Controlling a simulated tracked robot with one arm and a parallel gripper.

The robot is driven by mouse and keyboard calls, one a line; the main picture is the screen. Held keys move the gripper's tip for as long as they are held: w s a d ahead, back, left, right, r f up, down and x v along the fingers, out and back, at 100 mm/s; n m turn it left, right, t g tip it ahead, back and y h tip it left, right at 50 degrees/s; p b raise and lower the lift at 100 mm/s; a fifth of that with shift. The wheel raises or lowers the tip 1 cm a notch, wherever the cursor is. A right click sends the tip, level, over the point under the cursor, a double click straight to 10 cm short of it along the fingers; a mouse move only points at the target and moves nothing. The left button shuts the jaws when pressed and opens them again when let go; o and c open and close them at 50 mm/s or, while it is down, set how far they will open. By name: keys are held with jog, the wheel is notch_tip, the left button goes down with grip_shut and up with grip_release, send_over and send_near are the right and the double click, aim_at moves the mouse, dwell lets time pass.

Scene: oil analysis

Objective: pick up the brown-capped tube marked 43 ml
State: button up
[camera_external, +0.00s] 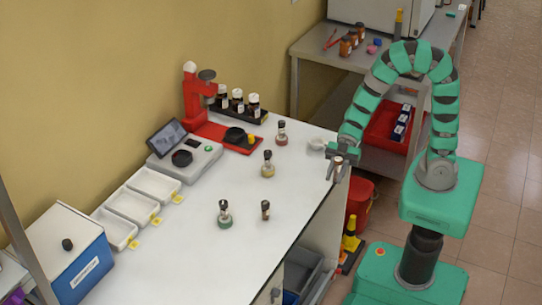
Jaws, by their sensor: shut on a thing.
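My gripper (338,168) is at the right edge of the white bench (190,255), raised beside or just above it. It is shut on a small tube (338,160) with a brownish top, partly hidden by the fingers. Its marking is too small to read. Another small brown-capped tube (265,210) stands upright on the bench, apart from my gripper. Its marking cannot be read either.
Dark-topped flasks stand on the bench: one greenish (225,220), one yellowish (268,170), one reddish (282,138). A small white bowl (317,144) is near my gripper. White trays (131,205), a scale (185,155) and a red stand (195,95) line the wall. The front middle is clear.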

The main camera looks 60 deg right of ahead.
jog(key=s+d+b, duration=0.1)
jog(key=b, duration=0.2)
jog(key=shift+d+f, duration=0.1)
jog(key=shift+d, duration=0.05)
jog(key=shift+s+d+r+b, duration=0.25)
jog(key=shift+s+d+b, duration=0.3)
jog(key=shift+b, duration=0.45)
